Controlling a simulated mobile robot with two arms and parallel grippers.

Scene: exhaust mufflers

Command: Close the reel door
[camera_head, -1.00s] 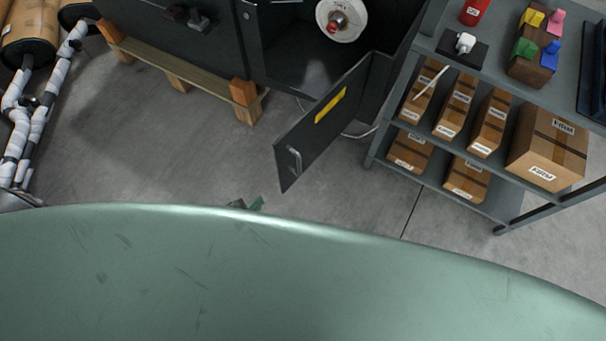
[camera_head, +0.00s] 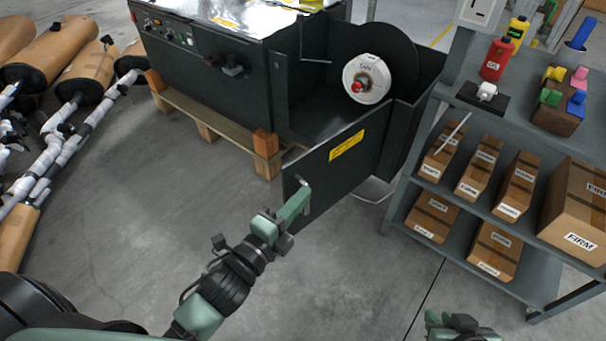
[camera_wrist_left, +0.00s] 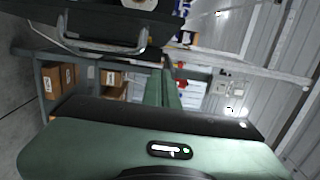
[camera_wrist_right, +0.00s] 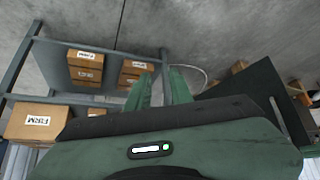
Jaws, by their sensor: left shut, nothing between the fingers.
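The dark reel door (camera_head: 334,160) with a yellow label stands swung out from the compartment of the dark machine. The white reel (camera_head: 366,78) shows inside the open compartment. The door's metal handle (camera_head: 303,188) is near the free edge; it also shows at the upper left of the left wrist view (camera_wrist_left: 100,46). My left gripper (camera_head: 300,200) is shut and empty, close to the handle; I cannot tell whether it touches. My right gripper (camera_head: 456,322) is low in the head view, well away from the door, with its fingers apart and empty in the right wrist view (camera_wrist_right: 160,88).
A grey shelf (camera_head: 470,198) with cardboard boxes and coloured bottles stands just right of the door. A wooden pallet (camera_head: 215,122) lies under the machine. Mufflers (camera_head: 85,75) lie at the left. The floor left of the door is clear.

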